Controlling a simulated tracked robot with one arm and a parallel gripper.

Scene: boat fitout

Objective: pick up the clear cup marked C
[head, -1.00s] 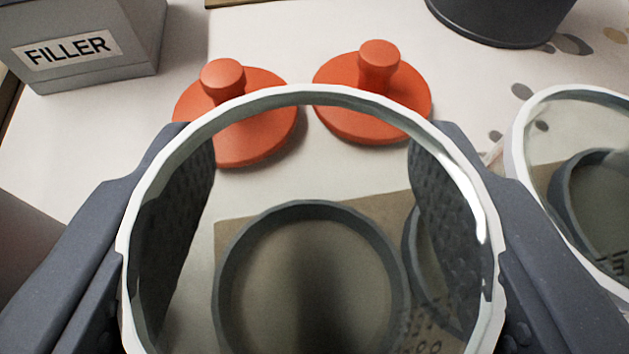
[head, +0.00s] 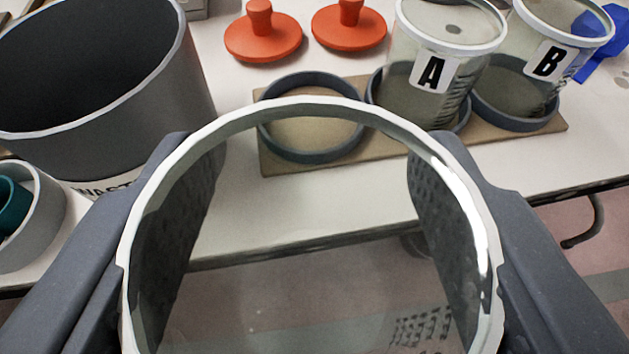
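A clear cup with a white rim (head: 310,104) fills the lower middle of the head view. My gripper (head: 313,190) is shut on it, with one dark textured finger pressed on each side. The cup is upright and held up in front of the table edge, with pinkish floor seen through it. Faint dark print shows on its wall; its letter is not visible, so I cannot read a C. Clear cups marked A (head: 432,75) and B (head: 550,62) stand in grey rings on a brown board.
An empty grey ring (head: 312,155) sits at the left of the board (head: 400,165). Two orange knobbed discs (head: 262,35) lie behind. A large dark bin (head: 150,110) and a white container with something teal (head: 45,225) stand left. A blue object (head: 605,50) is far right.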

